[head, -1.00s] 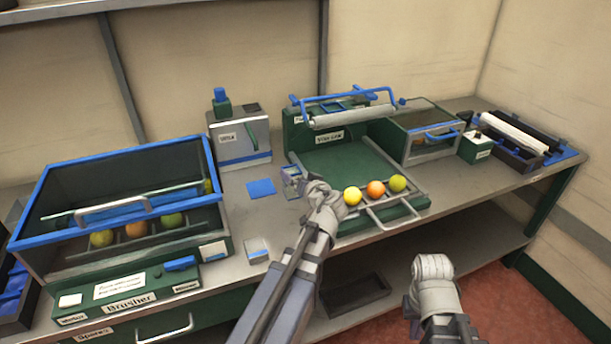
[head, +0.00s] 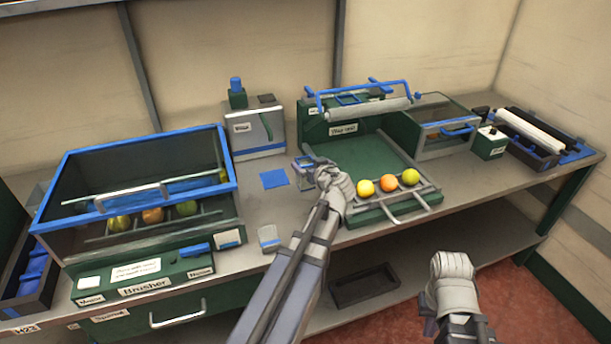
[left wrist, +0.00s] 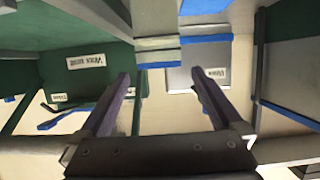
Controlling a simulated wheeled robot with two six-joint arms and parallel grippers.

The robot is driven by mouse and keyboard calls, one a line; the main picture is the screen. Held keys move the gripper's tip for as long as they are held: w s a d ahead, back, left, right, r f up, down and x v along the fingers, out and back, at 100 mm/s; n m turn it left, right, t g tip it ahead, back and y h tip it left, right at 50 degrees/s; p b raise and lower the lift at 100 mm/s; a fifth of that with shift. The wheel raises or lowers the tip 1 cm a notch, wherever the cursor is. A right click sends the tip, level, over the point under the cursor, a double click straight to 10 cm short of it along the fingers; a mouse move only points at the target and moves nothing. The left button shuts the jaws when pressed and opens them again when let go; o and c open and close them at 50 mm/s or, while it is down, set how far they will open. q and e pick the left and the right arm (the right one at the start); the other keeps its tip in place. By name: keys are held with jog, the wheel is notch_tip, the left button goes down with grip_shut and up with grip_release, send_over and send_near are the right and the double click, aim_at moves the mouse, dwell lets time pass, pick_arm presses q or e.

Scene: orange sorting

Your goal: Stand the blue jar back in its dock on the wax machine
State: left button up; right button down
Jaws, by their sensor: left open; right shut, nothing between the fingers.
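The wax machine is the green unit (head: 345,128) at the middle of the bench; its label also shows in the left wrist view (left wrist: 88,66). I cannot tell for sure which item is the blue jar. A small pale and blue piece (left wrist: 157,50) shows beyond my open left fingers in the left wrist view, apart from them. My left gripper (head: 305,168) is at the machine's left front corner; its fingers (left wrist: 160,88) are apart with nothing gripped. A dock is not clearly visible. My right gripper (head: 450,265) is shut and empty, low in front of the bench.
A grey box (head: 258,130) carries a green holder with a blue top (head: 237,90). A blue pad (head: 273,179) and a pale-and-blue item (head: 268,238) lie on the bench. The brusher (head: 145,285) is at left. Several fruits sit in the machine's front rack (head: 395,198).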

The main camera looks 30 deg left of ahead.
aim_at(306, 162)
pick_arm(q)
jog(key=b+x, duration=0.1)
jog(key=x, duration=0.1)
jog(key=b+x, duration=0.1)
jog(key=x, duration=0.2)
jog(key=shift+s+d+f, duration=0.1)
jog(key=shift+f, duration=0.2)
grip_shut()
dwell(0.5)
jog(key=shift+r, duration=0.1)
notch_tip(306, 162, up, 10)
jog(key=p, duration=1)
